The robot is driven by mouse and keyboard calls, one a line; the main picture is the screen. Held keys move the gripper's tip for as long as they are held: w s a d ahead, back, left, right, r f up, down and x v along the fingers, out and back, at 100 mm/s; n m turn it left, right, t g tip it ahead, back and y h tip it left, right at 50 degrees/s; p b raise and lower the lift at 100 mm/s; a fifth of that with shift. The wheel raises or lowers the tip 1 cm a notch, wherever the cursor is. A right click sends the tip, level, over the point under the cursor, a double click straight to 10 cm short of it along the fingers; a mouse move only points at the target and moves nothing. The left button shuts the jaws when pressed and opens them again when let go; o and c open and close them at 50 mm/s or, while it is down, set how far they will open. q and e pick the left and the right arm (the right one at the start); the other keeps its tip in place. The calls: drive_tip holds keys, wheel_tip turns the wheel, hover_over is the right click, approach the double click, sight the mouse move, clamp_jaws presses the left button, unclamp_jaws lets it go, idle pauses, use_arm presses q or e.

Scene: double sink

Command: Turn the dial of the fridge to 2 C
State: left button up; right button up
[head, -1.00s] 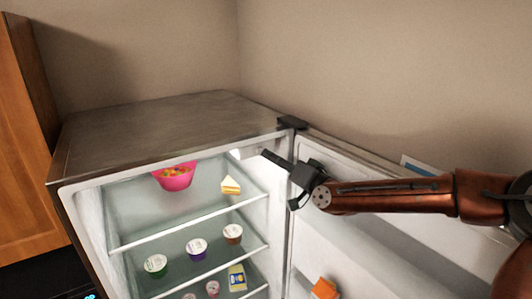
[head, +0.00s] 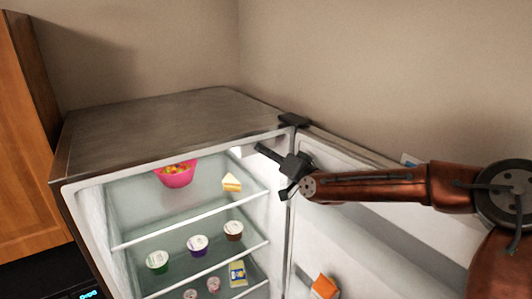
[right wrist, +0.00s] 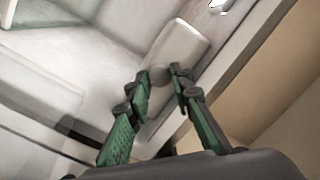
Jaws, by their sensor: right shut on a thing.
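The fridge (head: 170,115) stands open, with its door (head: 345,235) swung out to the right. A pale control box (head: 243,152) is at the upper right of its interior. In the right wrist view the box (right wrist: 182,45) carries a small round grey dial (right wrist: 158,76) at its near end. My right gripper (head: 262,150) reaches in at the upper right corner. In the right wrist view its green-padded fingers (right wrist: 159,78) are shut on the dial, one on each side. I cannot read the dial's setting. My left gripper is not in view.
Glass shelves hold a pink bowl (head: 175,174), a cake slice (head: 232,183), several small cups (head: 198,244) and a yellow pack (head: 237,273). An orange item (head: 324,287) is in the door. A wooden cabinet (head: 28,140) stands at the left.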

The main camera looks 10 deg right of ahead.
drive_tip(key=shift+m, duration=2.2)
clamp_jaws()
drive_tip(key=o, duration=0.8)
unclamp_jaws()
drive_tip(key=shift+c, duration=0.2)
drive_tip(key=shift+s, duration=0.1)
drive_tip(key=v, duration=1.1)
drive_tip(key=shift+s+d+f, duration=0.2)
drive_tip(key=shift+s, duration=0.15)
